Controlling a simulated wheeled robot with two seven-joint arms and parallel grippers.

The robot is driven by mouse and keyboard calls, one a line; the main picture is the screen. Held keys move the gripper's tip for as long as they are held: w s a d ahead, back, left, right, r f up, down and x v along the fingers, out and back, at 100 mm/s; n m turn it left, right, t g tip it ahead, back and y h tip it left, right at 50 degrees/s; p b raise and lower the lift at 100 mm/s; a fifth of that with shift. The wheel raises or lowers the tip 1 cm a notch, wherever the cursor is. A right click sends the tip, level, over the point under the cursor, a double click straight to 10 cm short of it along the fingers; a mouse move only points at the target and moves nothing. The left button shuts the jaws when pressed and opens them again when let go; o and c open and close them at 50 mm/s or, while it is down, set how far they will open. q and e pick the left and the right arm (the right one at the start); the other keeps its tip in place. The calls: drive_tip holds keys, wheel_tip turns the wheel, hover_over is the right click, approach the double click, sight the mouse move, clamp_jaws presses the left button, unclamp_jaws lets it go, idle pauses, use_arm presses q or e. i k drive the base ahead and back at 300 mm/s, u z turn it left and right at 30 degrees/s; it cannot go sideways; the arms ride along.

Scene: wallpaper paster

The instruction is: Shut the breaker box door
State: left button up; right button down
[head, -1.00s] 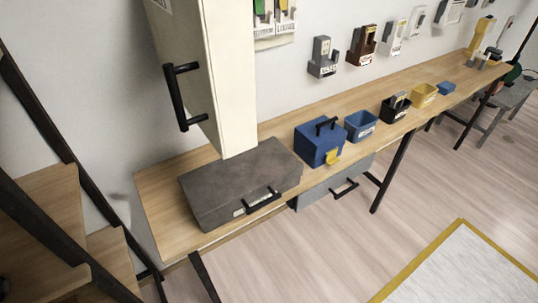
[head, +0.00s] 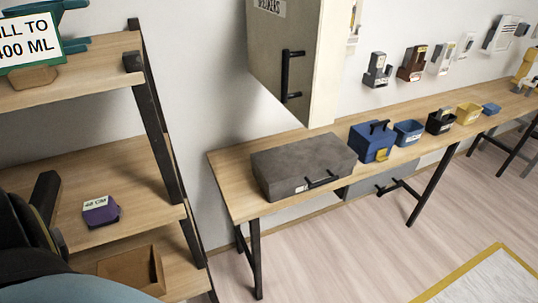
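A tall wall-mounted box (head: 322,75) hangs above the left end of the workbench. Its grey-beige left face (head: 265,50) carries a black bar handle (head: 290,75) and, near the top, a partly cut-off label that seems to end in "AKERS", so I take it as the breaker box. A cream face shows to the right of the handle face. I cannot tell from this angle how far the door stands open, and the box's top is out of frame. Neither gripper is in view.
A wooden bench (head: 232,190) runs along the wall. It bears a grey case (head: 300,160) below the box, a blue toolbox (head: 372,142) and several bins. A shelf unit (head: 110,165) stands at left.

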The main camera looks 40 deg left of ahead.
sight(297, 49)
drive_tip(key=k, duration=0.35)
drive_tip(key=u, duration=1)
